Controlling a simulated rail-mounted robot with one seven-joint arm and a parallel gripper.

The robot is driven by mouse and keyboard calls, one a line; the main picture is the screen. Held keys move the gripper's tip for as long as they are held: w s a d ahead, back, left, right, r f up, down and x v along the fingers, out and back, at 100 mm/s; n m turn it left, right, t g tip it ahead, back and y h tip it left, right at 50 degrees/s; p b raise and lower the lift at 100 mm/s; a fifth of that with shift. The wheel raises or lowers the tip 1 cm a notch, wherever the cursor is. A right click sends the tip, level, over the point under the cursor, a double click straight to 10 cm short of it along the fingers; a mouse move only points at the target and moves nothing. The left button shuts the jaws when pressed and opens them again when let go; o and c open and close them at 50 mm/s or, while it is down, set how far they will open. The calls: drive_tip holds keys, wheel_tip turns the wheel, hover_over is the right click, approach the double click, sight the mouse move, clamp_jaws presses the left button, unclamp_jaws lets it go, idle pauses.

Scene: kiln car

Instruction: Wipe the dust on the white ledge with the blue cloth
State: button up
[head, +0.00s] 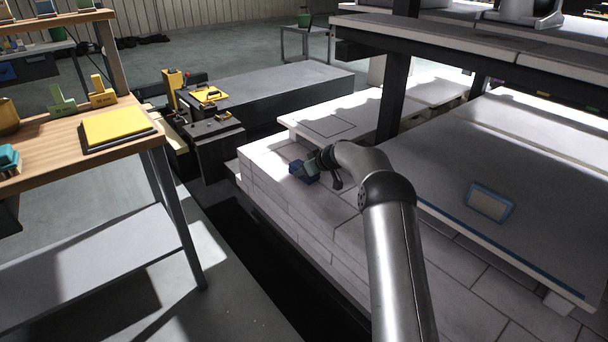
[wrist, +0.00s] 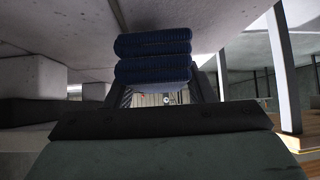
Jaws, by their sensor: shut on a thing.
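The blue cloth (head: 304,172) is a small folded bundle in the head view, at the end of my arm. My gripper (head: 315,163) is shut on it. In the wrist view the cloth (wrist: 153,58) shows as stacked dark blue ribbed folds between the fingers. The cloth is low over the pale blockwork, near its front left edge; I cannot tell if it touches. The white ledge (head: 347,108) is a pale slab just behind and right of the cloth. A thin dark rectangle is outlined on its top. Dust cannot be made out clearly there.
A large grey shelf (head: 510,170) with a blue-rimmed pad (head: 489,203) lies right of my arm. A dark post (head: 393,95) and an upper shelf (head: 455,48) stand behind. A wooden workbench (head: 60,140) is at left, past a dark gap.

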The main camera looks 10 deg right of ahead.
sight(298, 164)
drive_tip(key=shift+r+p, duration=0.55)
drive_tip(key=shift+r, duration=1.4)
drive_tip(key=shift+s+a+r, duration=0.1)
drive_tip(key=shift+s, duration=0.05)
drive_tip(key=s+r+m+t+h, duration=0.1)
drive_tip(key=s+r+m+h, duration=0.2)
drive_tip(key=s, duration=0.8)
drive_tip(key=s+r+m+t+h, duration=0.15)
drive_tip(key=s+m, duration=0.25)
drive_tip(key=s, duration=0.7)
wheel_tip(298, 164, up, 25)
drive_tip(key=p, duration=2.4)
drive_tip(key=shift+w+a+f+g+h, duration=0.25)
drive_tip(key=shift+w+g+h, duration=0.1)
drive_tip(key=shift+g+h, duration=0.1)
